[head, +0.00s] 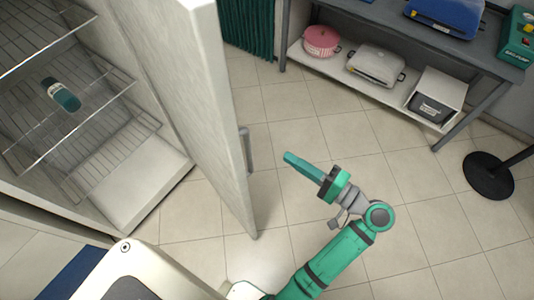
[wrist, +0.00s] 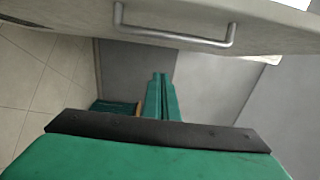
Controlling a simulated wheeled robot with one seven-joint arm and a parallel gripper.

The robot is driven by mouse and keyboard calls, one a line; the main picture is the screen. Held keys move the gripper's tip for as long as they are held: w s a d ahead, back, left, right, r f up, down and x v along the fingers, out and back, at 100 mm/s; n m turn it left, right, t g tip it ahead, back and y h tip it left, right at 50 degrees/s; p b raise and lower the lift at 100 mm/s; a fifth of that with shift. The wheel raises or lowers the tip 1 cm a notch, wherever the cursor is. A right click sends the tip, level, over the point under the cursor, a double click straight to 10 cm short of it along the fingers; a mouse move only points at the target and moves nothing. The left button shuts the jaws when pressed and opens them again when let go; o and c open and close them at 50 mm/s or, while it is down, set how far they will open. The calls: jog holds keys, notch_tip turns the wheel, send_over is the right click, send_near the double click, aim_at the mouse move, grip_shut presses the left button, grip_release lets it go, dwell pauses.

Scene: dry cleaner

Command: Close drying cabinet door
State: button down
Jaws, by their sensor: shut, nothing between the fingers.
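The drying cabinet (head: 130,205) stands at the left of the head view with its wire shelves exposed. Its pale door (head: 190,100) is open, swung well out from the cabinet. A grey bar handle (head: 246,150) is on the door's outer face; the handle also shows at the top of the wrist view (wrist: 175,40). My gripper (head: 288,157) is on the outer side of the door, to the right of the handle and apart from it in the head view. In the wrist view its green fingers (wrist: 162,80) are together, empty, and point toward the door.
A green and white bottle (head: 62,95) lies on a cabinet shelf. A grey table (head: 400,30) at the back has a lower shelf with a pink round container (head: 321,41) and a grey case (head: 376,65). A black round base (head: 488,175) stands at right. Tiled floor around my arm is clear.

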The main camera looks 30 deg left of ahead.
jog(key=s+a, duration=0.3)
jog(key=a, duration=0.6)
dwell(0.6)
